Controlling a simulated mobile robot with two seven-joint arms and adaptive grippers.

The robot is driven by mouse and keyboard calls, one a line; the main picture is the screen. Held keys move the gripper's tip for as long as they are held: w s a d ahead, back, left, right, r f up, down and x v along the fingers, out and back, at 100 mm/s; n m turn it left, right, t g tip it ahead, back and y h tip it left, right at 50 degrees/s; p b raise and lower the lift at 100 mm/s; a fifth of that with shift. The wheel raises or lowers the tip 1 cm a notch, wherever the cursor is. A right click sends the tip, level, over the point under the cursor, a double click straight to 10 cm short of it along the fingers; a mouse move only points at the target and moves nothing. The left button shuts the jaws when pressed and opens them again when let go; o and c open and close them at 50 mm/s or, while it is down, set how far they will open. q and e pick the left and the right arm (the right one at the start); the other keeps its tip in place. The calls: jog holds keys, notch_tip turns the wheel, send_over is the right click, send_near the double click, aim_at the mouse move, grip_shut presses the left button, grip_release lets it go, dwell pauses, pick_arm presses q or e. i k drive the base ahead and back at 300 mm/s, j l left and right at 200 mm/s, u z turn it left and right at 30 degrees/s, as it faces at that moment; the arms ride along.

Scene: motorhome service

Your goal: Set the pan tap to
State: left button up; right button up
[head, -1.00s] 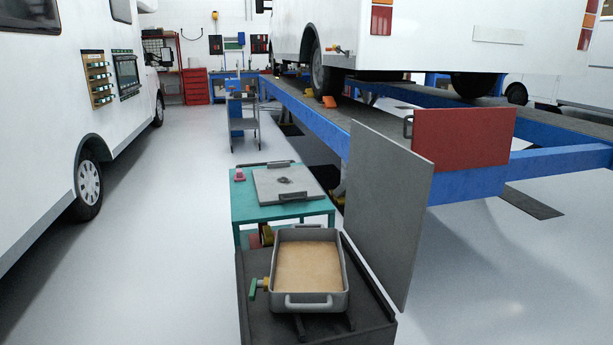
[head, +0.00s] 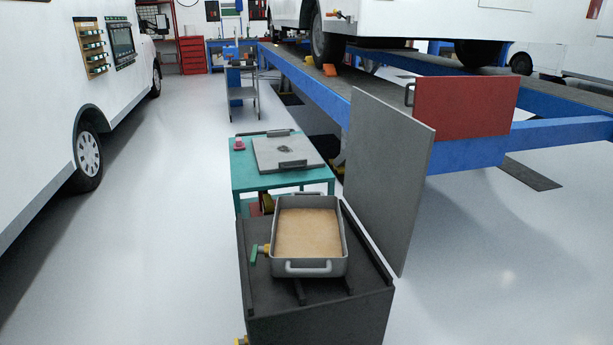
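The pan (head: 310,268) is a grey rectangular tray with a handle at its near end and a tan, flat content inside. It rests on a dark grey stand (head: 320,315) at the lower middle. The pan tap (head: 262,249) sticks out of the pan's left side, with a yellow body and a green lever that hangs roughly downward. Neither of my grippers shows in the head view. A small yellow part at the bottom edge, left of the stand, is too cut off to identify.
Behind the pan, a teal table (head: 240,176) bears a grey lid-like plate (head: 288,152) and a small pink item (head: 239,143). A tall grey panel (head: 385,180) stands close on the right. A blue lift (head: 470,155) lies beyond. The floor at left is clear.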

aim_at(257, 250)
jog(key=i+j+z, duration=0.15)
jog(key=j, duration=0.25)
jog(key=i+j+z, duration=0.1)
jog(key=j, duration=0.35)
jog(key=i+j+z, duration=0.15)
jog(key=j, duration=0.3)
jog(key=i+j+z, duration=0.1)
jog(key=j, duration=0.35)
